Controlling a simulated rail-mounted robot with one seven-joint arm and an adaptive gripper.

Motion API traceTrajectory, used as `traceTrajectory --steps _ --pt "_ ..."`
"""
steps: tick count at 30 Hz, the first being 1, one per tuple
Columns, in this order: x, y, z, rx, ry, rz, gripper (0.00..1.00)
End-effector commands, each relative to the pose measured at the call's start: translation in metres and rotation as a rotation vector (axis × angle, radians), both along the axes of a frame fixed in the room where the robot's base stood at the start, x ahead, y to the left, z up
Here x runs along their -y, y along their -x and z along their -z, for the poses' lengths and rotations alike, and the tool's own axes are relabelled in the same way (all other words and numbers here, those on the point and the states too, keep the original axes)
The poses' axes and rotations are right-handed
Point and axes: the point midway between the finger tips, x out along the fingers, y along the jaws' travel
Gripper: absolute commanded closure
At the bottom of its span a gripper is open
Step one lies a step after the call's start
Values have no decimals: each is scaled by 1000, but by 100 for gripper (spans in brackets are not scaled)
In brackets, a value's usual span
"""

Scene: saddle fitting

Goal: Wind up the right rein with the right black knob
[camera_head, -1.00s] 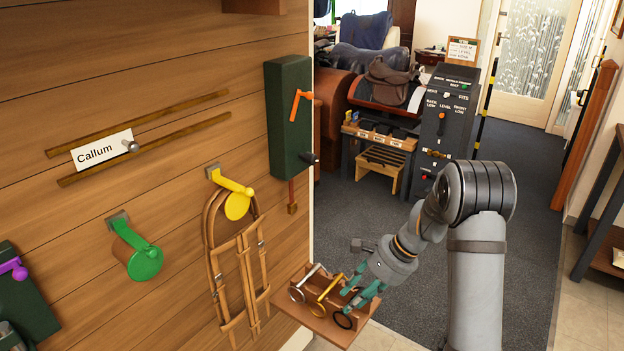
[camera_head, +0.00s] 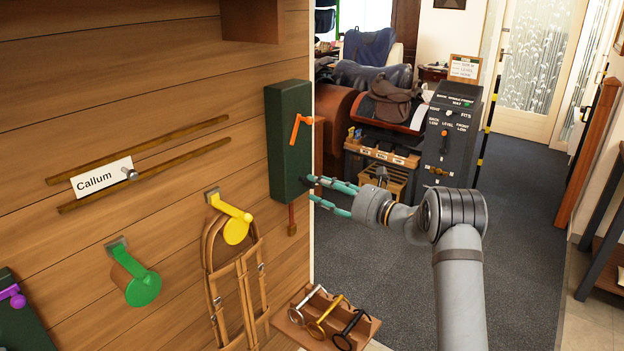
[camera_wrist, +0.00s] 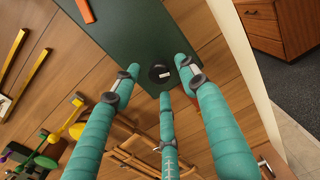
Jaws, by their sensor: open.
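The right winder is a dark green box (camera_head: 289,140) on the wooden wall, with an orange lever (camera_head: 300,128) on its front. In the wrist view its black knob (camera_wrist: 159,73), with a small pale mark, faces me. In the head view my fingers partly hide the knob. The right rein, a short brown strap (camera_head: 291,213), hangs below the box. My gripper (camera_head: 318,189) is open. Its teal fingers are spread around the knob, with fingertips close to the box face; I cannot tell if any touch the knob.
A small shelf (camera_head: 362,328) with several ring-ended tools juts out below. Open floor lies to the right.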

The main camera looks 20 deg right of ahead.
Motion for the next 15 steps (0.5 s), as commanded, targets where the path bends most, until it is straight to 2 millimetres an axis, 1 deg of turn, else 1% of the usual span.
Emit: traceTrajectory --steps 1,3,6,10,15 --pt "-5 -7 -3 0 0 -3 57" --pt "-9 -16 -2 -1 1 -2 57" --pt "-13 -25 -1 -1 0 -1 57" --pt "-15 -30 0 -1 0 -1 57" --pt "-16 -30 1 -1 0 -1 57"
